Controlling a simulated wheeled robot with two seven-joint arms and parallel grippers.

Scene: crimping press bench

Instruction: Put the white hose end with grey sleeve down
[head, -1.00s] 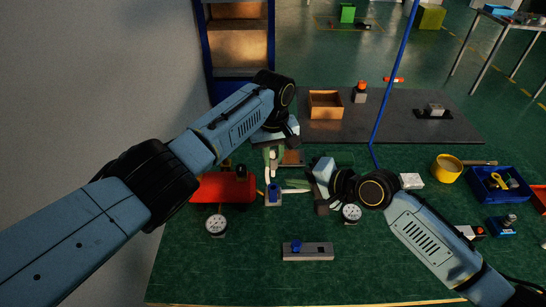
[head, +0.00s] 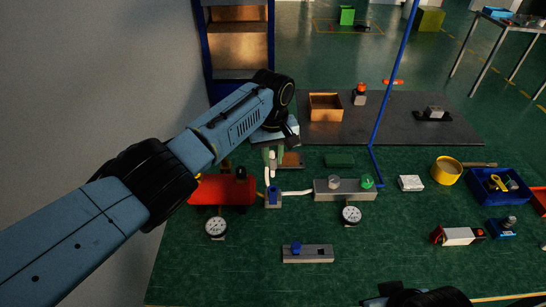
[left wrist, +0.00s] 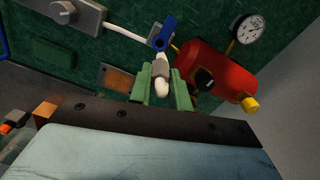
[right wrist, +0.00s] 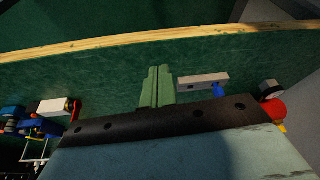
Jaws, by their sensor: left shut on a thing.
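The white hose end with grey sleeve (left wrist: 161,70) is between the green fingers of my left gripper (left wrist: 163,92); its white tip points toward the wrist. In the head view, the white hose (head: 267,177) rises from the blue-handled valve block (head: 273,198) to my left gripper (head: 272,160), which is above the bench behind that block. A second white hose (head: 297,192) lies from the valve block to the grey block (head: 345,190) with a clear and a green knob. My right gripper (right wrist: 157,88) looks shut and empty over bare bench near the front edge.
The red tank (head: 222,190) stands left of the valve block. Two gauges (head: 216,227) (head: 351,214) and a grey bar with blue knob (head: 307,253) lie in front. A blue bin (head: 500,199) and yellow cup (head: 447,169) are right.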

